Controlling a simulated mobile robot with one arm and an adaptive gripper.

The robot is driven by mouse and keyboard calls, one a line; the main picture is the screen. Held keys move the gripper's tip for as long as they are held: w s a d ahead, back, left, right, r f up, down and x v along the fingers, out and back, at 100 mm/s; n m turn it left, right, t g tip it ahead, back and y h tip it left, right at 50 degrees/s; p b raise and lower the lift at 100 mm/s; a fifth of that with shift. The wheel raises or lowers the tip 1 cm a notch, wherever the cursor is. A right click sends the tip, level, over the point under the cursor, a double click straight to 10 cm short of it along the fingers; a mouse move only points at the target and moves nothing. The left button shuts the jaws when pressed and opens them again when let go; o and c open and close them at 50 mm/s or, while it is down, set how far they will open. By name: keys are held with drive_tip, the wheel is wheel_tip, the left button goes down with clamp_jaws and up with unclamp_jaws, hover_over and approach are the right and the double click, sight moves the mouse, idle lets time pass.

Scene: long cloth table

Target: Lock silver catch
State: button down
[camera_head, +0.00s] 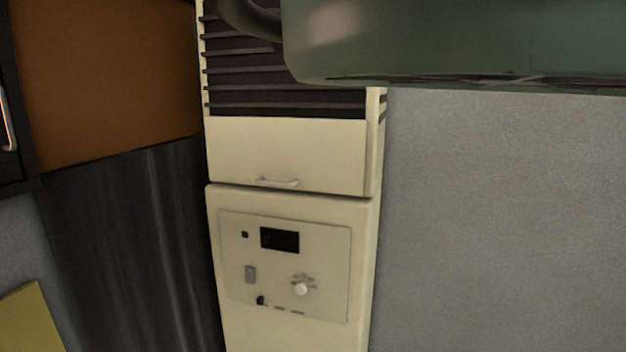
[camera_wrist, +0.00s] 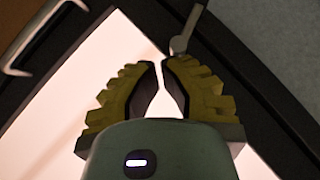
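A silver-grey catch (camera_wrist: 187,29) with a rounded lower end sits on the dark frame at the top of the wrist view, right of centre. It slants up to the right. My gripper (camera_wrist: 161,62) is just below it in the wrist view, its yellow-padded fingers pointing up towards it. The fingertips are close together, with a narrow light gap between them and nothing held. The right fingertip appears close to the catch's lower end; I cannot tell whether they touch. I cannot make out the catch or the gripper in the head view.
A bright panel (camera_wrist: 55,115) lies behind the fingers within a dark frame, with a pale bar handle (camera_wrist: 27,42) at upper left. The head view shows a cream cabinet (camera_head: 290,155) with vents and a control panel (camera_head: 325,250). A bare grey wall (camera_head: 500,220) lies to its right.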

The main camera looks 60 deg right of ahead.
drive_tip(key=shift+w+d+b, duration=0.15)
drive_tip(key=shift+d+b, duration=0.45)
drive_tip(key=shift+b, duration=0.65)
drive_tip(key=shift+w+d+r+b, duration=0.1)
drive_tip(key=shift+d+r+b, duration=0.2)
drive_tip(key=shift+b, duration=0.4)
drive_tip(key=shift+r, duration=0.7)
